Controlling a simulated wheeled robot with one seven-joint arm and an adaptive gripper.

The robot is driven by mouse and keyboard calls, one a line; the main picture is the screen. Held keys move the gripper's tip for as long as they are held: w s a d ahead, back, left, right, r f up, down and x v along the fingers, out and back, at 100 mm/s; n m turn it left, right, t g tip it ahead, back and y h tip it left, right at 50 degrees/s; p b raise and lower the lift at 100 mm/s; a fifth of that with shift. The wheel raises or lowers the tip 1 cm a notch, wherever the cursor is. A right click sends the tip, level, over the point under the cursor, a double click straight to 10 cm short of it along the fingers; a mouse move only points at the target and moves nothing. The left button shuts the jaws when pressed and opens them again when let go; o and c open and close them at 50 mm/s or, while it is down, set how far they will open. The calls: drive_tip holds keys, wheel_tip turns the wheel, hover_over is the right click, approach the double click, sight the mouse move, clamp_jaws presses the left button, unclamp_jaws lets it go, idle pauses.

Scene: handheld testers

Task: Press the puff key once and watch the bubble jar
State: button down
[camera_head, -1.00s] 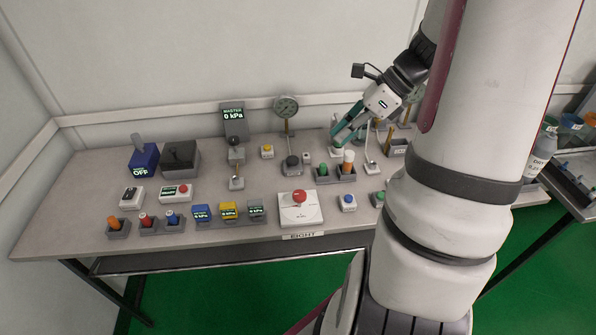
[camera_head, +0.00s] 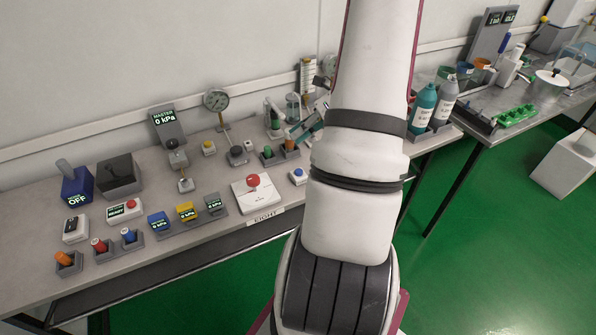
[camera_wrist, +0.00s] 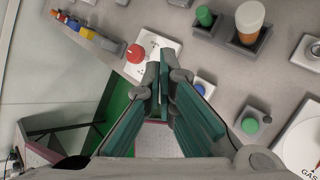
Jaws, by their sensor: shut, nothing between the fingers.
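My gripper (camera_wrist: 164,75) has teal fingers, is shut and holds nothing. In the wrist view it hangs over the bench, between a red button on a white plate (camera_wrist: 160,45) and a small blue button (camera_wrist: 200,88). In the head view my gripper (camera_head: 303,131) is partly hidden by my arm, near the green and orange bottles. The blue button (camera_head: 298,174) stands right of the white plate. No readable label marks the puff key, so I cannot tell which button it is. A clear upright cylinder (camera_head: 293,107), perhaps the bubble jar, stands at the back.
A green button (camera_wrist: 250,125) and a GAS dial (camera_wrist: 303,143) lie right of my fingers. Bottles stand in a grey holder (camera_wrist: 235,40). A pressure gauge (camera_head: 216,100) rises at the back. A second bench (camera_head: 500,130) stands right; green floor is open in front.

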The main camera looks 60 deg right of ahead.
drive_tip(key=b, duration=0.6)
hover_over(299, 169)
wheel_tip(299, 169, down, 8)
drive_tip(key=shift+d+f, duration=0.1)
drive_tip(key=shift+f, duration=0.25)
idle(1.0)
drive_tip(key=shift+f, duration=0.4)
drive_tip(key=shift+f+b, duration=0.35)
drive_tip(key=shift+f, duration=0.1)
idle(0.6)
drive_tip(key=shift+r, duration=0.1)
drive_tip(key=shift+r+p, duration=0.8)
drive_tip(key=shift+r, duration=0.1)
